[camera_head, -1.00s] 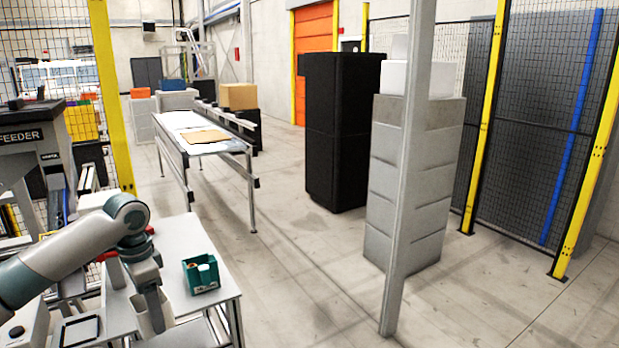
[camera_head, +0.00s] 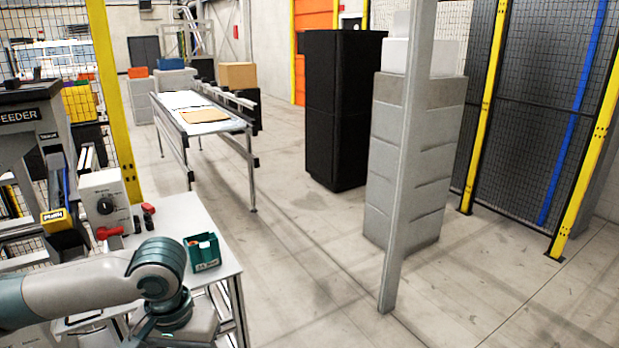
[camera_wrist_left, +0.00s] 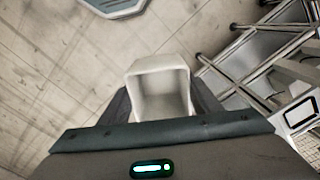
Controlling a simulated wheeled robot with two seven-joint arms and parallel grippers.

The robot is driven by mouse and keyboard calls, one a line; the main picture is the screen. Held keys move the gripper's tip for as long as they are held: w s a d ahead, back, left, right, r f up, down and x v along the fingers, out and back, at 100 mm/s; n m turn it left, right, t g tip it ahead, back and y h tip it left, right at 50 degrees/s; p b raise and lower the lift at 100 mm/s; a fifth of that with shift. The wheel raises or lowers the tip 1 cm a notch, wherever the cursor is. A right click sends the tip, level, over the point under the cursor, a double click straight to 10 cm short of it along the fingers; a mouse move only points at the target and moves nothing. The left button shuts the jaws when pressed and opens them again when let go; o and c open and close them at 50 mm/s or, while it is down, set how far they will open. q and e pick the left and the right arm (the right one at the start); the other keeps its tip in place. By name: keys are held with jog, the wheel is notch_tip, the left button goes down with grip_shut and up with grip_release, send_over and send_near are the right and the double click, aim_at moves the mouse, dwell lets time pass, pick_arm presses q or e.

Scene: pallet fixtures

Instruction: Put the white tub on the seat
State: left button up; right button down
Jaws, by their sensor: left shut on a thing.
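The white tub (camera_wrist_left: 160,92) is between the fingers of my left gripper (camera_wrist_left: 160,105) in the left wrist view, its open mouth facing the camera. My left gripper is shut on it, with a dark finger on either side. Bare floor shows around the tub. In the head view my left forearm and wrist hide the gripper and tub. A dark square outline (camera_wrist_left: 300,112) on a pale surface at the right edge of the left wrist view may be the seat; I cannot tell for sure. My right gripper is not in view.
A white table (camera_head: 178,215) at the lower left of the head view carries a green bin (camera_head: 203,254), a white box with a dial (camera_head: 105,200) and red-handled items (camera_head: 110,232). A grey post (camera_head: 402,180) stands right of centre. Open floor lies between.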

pick_arm(q)
jog(key=shift+s+d+f+n, duration=0.1)
jog(key=shift+s+d+n, duration=0.05)
jog(key=shift+s, duration=0.35)
jog(key=shift+s+d+n, duration=0.1)
jog(key=shift+s+n, duration=0.05)
jog(key=shift+s, duration=0.3)
jog(key=shift+d, duration=0.1)
